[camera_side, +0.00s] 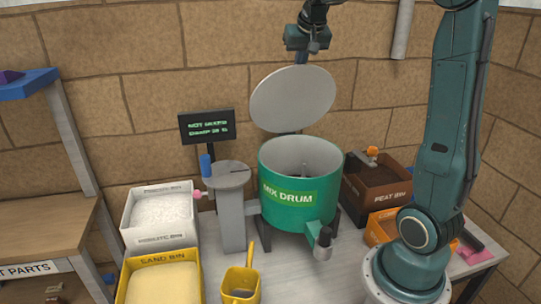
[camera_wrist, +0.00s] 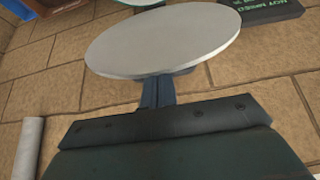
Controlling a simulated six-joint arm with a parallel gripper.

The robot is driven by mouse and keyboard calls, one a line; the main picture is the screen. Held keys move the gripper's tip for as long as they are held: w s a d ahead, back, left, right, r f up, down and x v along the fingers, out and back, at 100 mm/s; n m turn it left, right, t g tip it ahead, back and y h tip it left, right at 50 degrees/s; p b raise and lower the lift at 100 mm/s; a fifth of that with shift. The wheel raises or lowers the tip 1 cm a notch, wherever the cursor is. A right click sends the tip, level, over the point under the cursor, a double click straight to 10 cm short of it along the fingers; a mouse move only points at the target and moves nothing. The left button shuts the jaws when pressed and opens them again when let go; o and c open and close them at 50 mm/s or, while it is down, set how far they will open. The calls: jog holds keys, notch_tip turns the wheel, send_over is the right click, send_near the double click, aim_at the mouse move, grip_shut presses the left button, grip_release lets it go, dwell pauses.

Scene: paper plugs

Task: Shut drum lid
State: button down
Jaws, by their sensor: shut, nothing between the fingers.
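The green mix drum (camera_side: 290,205) stands on the table with its top open, and a grey inner part shows inside. Its round pale grey lid (camera_side: 292,99) stands raised and steeply tilted above the drum's back rim. The lid also fills the upper middle of the wrist view (camera_wrist: 162,40). My gripper (camera_side: 302,58) is shut and empty, pointing down at the lid's top edge. In the wrist view its fingers (camera_wrist: 156,92) reach to the lid's near edge and their tips are hidden by it. I cannot tell whether they touch it.
A screen (camera_side: 207,126) reading "not mixed" stands left of the lid. A grey pedestal (camera_side: 231,205) is beside the drum. The perlite bin (camera_side: 160,240), sand bin (camera_side: 160,262) and a yellow scoop (camera_side: 241,284) are at the left and front. The peat bin (camera_side: 376,190) is at the right.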

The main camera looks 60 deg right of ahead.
jog(key=shift+s+a+f, duration=0.25)
jog(key=shift+s+a, duration=0.4)
jog(key=shift+s+a+f, duration=0.1)
jog(key=s+a+f, duration=0.2)
jog(key=s+a, duration=0.1)
jog(key=shift+f, duration=0.15)
dwell(0.6)
jog(key=shift+s+a+f, duration=0.65)
jog(key=shift+f, duration=0.15)
jog(key=shift+s+a+f, duration=0.65)
jog(key=shift+f, duration=0.15)
jog(key=shift+s+a+f, duration=0.35)
jog(key=shift+f, duration=0.3)
jog(key=shift+s+a+f, duration=0.4)
jog(key=shift+f, duration=0.25)
jog(key=shift+s+a+f, duration=0.35)
jog(key=shift+f, duration=0.4)
